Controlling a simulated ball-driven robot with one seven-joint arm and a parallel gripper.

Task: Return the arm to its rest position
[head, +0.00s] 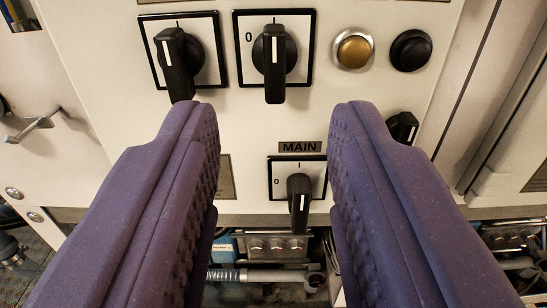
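My gripper (275,112) shows in the head view as two thick purple padded fingers, spread wide apart with nothing between them. Beyond the fingers is a white control panel (120,112). The MAIN rotary switch (299,196) shows in the gap between the fingers, low on the panel. Its black handle stands nearly upright, close to the I mark. I cannot tell whether the fingers touch the panel. The left finger hides part of a plate, and the right finger partly covers another black knob (402,127).
Two more black rotary switches sit above, at left (179,60) and middle (274,58). A brass button (354,50) and a black button (410,50) are at upper right. A metal handle (32,126) sticks out at left. Pipes and fittings (270,276) lie below the panel.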

